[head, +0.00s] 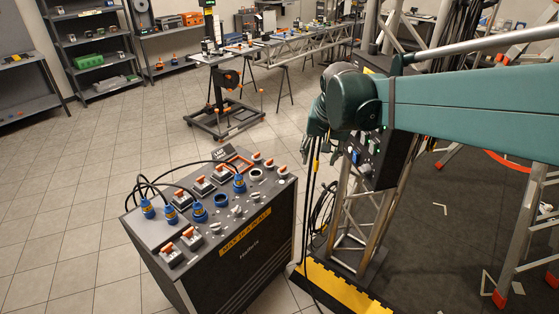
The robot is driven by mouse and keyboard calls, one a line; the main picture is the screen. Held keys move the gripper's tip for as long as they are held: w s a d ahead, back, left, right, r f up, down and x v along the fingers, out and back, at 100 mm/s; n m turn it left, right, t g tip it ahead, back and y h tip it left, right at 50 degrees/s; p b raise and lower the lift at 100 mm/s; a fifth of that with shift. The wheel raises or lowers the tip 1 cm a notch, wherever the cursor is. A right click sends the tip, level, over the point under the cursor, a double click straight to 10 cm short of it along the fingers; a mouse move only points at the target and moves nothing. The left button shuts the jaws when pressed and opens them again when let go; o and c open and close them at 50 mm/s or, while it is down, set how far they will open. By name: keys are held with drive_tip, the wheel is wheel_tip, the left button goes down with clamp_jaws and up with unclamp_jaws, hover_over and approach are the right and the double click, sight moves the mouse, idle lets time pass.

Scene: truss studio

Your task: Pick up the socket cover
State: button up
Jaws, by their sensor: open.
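A dark power distribution cabinet (262,258) stands on the floor at the lower middle. Its sloped top carries several round sockets. Blue plugs (147,209) with black cables sit at its left edge, and another blue plug (239,184) sits towards the back. A blue round fitting (199,212) without a cable may be the socket cover; I cannot tell for sure. My teal arm reaches in from the right, above and beyond the cabinet.
Orange-handled switches (171,255) crowd the cabinet top, and black cables loop over it. A metal truss tower (348,230) on a yellow-edged base stands close to its right. A ladder (530,220) is at far right. Tiled floor left of the cabinet is clear.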

drive_tip(key=w+a+f+m, duration=0.1)
drive_tip(key=w+a+f, duration=0.1)
drive_tip(key=w, duration=0.7)
drive_tip(key=m+g+p, duration=0.3)
drive_tip(key=m, duration=0.1)
hover_over(283, 167)
drive_tip(key=s, duration=0.1)
drive_tip(key=shift+h, duration=0.4)
drive_tip(key=f, duration=2)
drive_tip(key=shift+s+a+f, duration=0.1)
drive_tip(key=shift+a+f, duration=0.1)
drive_tip(key=shift+f, duration=0.2)
drive_tip(key=shift+w+a+f, duration=0.1)
drive_tip(key=shift+w+f, duration=0.15)
drive_tip(key=shift+f, duration=0.3)
drive_tip(key=shift+f, duration=0.1)
drive_tip(key=shift+w+f, duration=0.1)
drive_tip(key=shift+f, duration=1.1)
drive_tip(key=shift+f, duration=0.1)
drive_tip(key=shift+w+d+f+b, duration=0.1)
drive_tip(key=shift+d+f+b, duration=0.1)
drive_tip(key=shift+f, duration=1.05)
drive_tip(key=shift+w+d+f+b, duration=0.1)
drive_tip(key=shift+d+f+b, duration=0.05)
drive_tip(key=shift+f, duration=1.1)
